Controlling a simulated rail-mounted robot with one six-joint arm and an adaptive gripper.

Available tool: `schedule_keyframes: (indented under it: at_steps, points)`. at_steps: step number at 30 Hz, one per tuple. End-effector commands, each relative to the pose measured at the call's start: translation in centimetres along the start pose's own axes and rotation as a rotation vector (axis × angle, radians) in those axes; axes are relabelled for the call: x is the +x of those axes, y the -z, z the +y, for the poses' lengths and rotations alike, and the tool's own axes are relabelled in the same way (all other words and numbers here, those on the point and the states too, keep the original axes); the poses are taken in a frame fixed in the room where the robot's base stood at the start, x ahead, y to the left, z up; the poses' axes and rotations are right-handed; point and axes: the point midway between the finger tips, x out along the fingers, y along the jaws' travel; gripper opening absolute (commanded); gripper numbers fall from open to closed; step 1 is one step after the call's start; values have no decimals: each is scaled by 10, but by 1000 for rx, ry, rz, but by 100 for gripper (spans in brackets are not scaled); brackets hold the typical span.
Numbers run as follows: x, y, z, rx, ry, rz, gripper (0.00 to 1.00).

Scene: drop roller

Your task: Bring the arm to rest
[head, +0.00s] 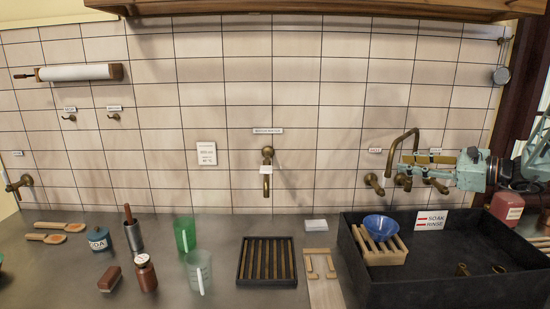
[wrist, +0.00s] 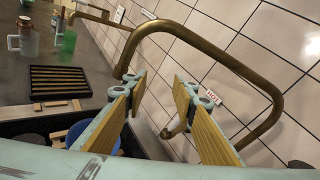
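My gripper (head: 408,168) is in the head view at the right, in front of the tiled wall above the dark sink (head: 440,292), with its fingers pointing left. It is close to the brass gooseneck spout (head: 404,140) and the taps beside it. In the wrist view the two tan-padded fingers (wrist: 163,95) stand apart with nothing held between them. The brass spout (wrist: 225,50) arches large beyond the fingers there. I cannot tell whether the gripper touches it.
A blue bowl (head: 381,226) sits on a wooden rack (head: 385,256) in the sink. A slatted dark tray (head: 267,281), a green cup (head: 185,233) and a clear jug (head: 199,270) stand on the counter to the left. A white roller (head: 78,73) is on the wall.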

Motion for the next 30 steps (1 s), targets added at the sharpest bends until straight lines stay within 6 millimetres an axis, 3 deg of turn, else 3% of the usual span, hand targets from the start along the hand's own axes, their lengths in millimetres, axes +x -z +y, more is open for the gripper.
schedule_keyframes:
  at_steps: [14, 30]
  points:
    - [-21, -53, 36, -141, -43, 150, 25]
    - [-4, -125, 136, -331, -246, 230, 25]
